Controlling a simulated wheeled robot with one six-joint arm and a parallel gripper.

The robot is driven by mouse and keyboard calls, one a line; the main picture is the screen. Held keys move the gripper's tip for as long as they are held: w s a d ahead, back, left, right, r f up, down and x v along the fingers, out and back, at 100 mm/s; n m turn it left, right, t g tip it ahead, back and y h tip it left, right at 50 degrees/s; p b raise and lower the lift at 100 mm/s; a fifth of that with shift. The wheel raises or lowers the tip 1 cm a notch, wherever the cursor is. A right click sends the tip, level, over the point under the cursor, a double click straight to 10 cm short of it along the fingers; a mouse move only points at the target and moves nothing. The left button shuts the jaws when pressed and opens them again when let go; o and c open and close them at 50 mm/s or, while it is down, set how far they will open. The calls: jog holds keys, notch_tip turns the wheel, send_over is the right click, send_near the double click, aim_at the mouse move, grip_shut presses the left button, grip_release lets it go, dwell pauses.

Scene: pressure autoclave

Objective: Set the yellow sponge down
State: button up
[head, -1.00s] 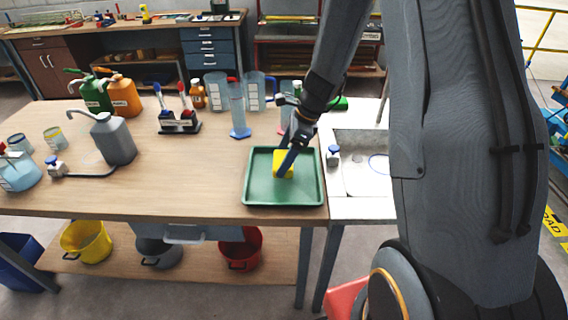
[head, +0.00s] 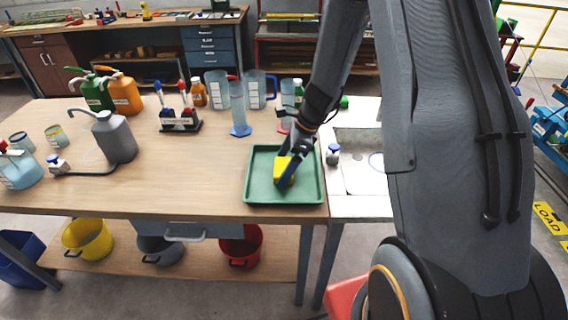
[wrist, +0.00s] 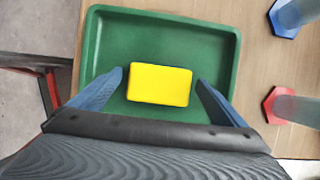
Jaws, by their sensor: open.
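The yellow sponge (wrist: 160,84) shows in the wrist view between the two fingers of my gripper (wrist: 160,86), with a gap on each side. The fingers are open. In the head view the sponge (head: 282,170) is over the green tray (head: 312,192), partly covered by my gripper (head: 288,172). The tray's raised rim also shows in the wrist view (wrist: 165,18). The sponge appears to lie on the tray floor, though its underside is hidden.
A blue-based cylinder (head: 238,112) and a red-based cylinder (head: 287,117) stand behind the tray. A sink (head: 352,178) is to the right, with a small blue-capped bottle (head: 333,154) beside it.

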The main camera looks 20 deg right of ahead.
jog(key=shift+d+r, duration=0.15)
jog(key=shift+r, duration=0.35)
jog(key=b+v, duration=0.3)
jog(key=v, duration=0.7)
jog(key=s+a+n+h, duration=0.4)
jog(key=s+n, duration=1.2)
jog(key=n, duration=0.5)
jog(key=shift+s+a+r+n, duration=0.15)
jog(key=shift+s+r+n, duration=0.15)
jog(key=shift+r, duration=0.1)
jog(key=shift+f+b, duration=1.15)
jog(key=shift+f, duration=0.3)
